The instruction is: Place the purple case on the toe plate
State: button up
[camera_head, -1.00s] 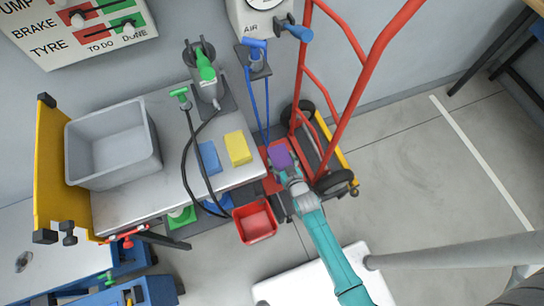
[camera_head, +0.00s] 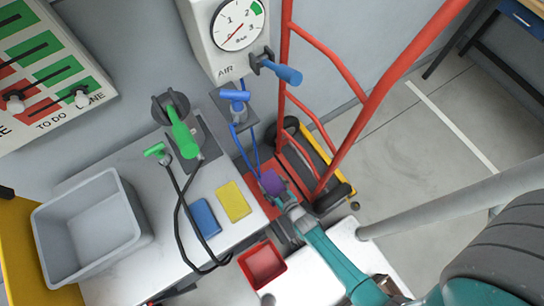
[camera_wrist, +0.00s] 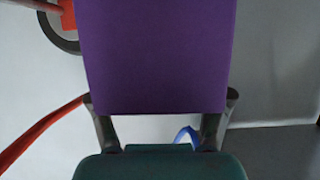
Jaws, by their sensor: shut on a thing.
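The purple case (camera_head: 272,182) is held at the end of my arm in the head view, in front of the red hand truck. My gripper (camera_head: 284,199) is shut on it. In the wrist view the purple case (camera_wrist: 156,55) fills the upper middle, between the two fingers of my gripper (camera_wrist: 160,115). The red toe plate (camera_head: 294,166) lies low at the foot of the hand truck (camera_head: 318,45), partly hidden by the case and my gripper. I cannot tell the exact gap between the case and the plate.
A metal table (camera_head: 135,262) at the left holds a grey bin (camera_head: 88,226), a blue block (camera_head: 205,217) and a yellow block (camera_head: 234,201). An air gauge (camera_head: 239,25) hangs on the wall.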

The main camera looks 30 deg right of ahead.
jog(key=shift+f, duration=3)
jog(key=shift+f, duration=0.15)
jog(key=o, duration=1.7)
jog(key=v, duration=1.2)
jog(key=shift+s+r, duration=0.1)
jog(key=shift+r, duration=0.1)
